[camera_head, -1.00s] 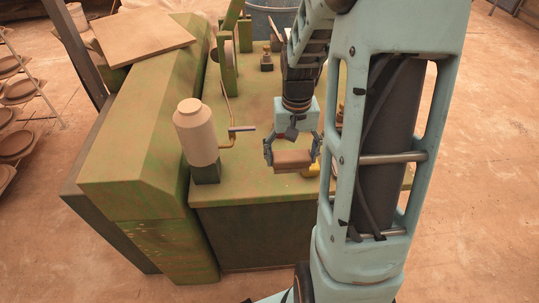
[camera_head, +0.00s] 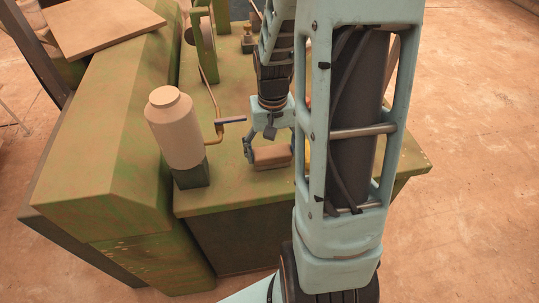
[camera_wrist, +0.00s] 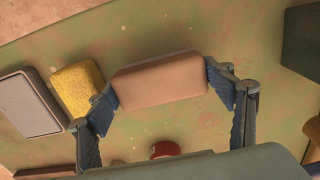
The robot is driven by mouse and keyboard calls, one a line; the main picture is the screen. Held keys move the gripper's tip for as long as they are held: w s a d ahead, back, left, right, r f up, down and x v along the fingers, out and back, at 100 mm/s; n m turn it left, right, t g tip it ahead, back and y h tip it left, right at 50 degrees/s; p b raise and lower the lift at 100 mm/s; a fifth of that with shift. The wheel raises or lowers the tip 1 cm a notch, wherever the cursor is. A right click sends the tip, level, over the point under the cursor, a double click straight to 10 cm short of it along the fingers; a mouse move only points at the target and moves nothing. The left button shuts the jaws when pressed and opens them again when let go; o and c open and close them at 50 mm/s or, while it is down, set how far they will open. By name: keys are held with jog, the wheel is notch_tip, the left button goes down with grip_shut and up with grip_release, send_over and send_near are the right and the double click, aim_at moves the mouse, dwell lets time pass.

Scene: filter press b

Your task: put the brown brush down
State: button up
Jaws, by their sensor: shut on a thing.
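The brown brush (camera_head: 272,156) is a block-shaped piece held between the two fingers of my gripper (camera_head: 270,152). It is over the front part of the green press top (camera_head: 230,195), near its front edge. In the wrist view the brush (camera_wrist: 160,79) lies level across the jaws, with one finger of my gripper (camera_wrist: 163,92) at each end. The green surface shows beneath it. I cannot tell whether the brush touches that surface. No bristles can be made out.
A yellow sponge-like block (camera_wrist: 78,89) and a grey flat case (camera_wrist: 30,103) lie left of the brush in the wrist view. A red round thing (camera_wrist: 165,149) is near the gripper's base. A beige canister (camera_head: 175,128) and a bent brass pipe (camera_head: 213,133) stand to its left in the head view.

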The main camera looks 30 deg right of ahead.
aim_at(272, 151)
jog(key=shift+f, duration=0.3)
jog(key=shift+f, duration=0.15)
jog(key=o, duration=1)
notch_tip(272, 151, up, 12)
jog(key=shift+r+p, duration=0.2)
jog(key=shift+p, duration=0.75)
jog(key=shift+f, duration=0.1)
